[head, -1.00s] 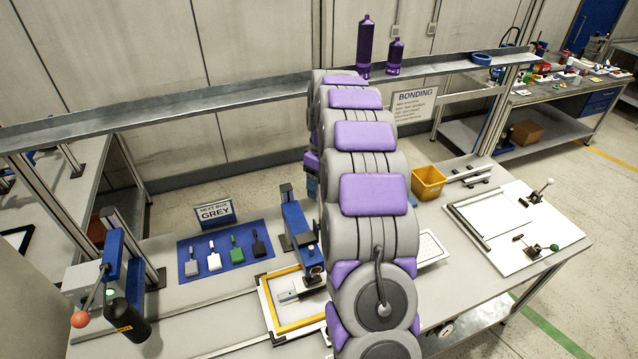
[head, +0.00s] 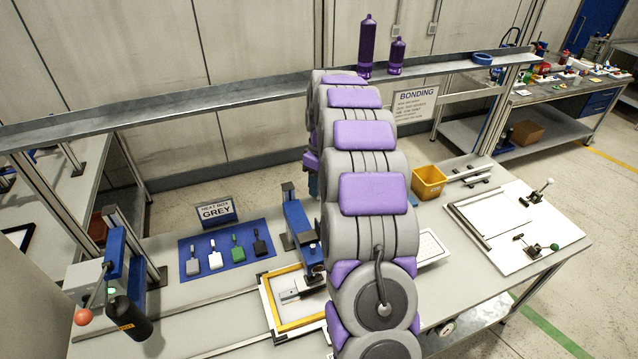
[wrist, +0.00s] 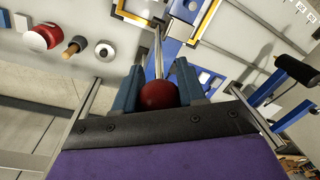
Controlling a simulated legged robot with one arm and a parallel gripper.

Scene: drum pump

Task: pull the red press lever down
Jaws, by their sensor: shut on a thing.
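In the wrist view, my gripper (wrist: 158,84) has its two blue-grey fingers on either side of a dark red ball knob (wrist: 158,96) and is shut on it. A metal lever rod (wrist: 157,52) runs from the knob toward the blue press (wrist: 184,42). In the head view, the blue press (head: 297,222) stands on the bench behind a yellow-edged frame (head: 297,318). My grey and purple arm hides the gripper, the red knob and the lever there.
A blue mat (head: 226,251) holds several small tools. A yellow bin (head: 428,182) and a white clamp board (head: 520,224) are on the right.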

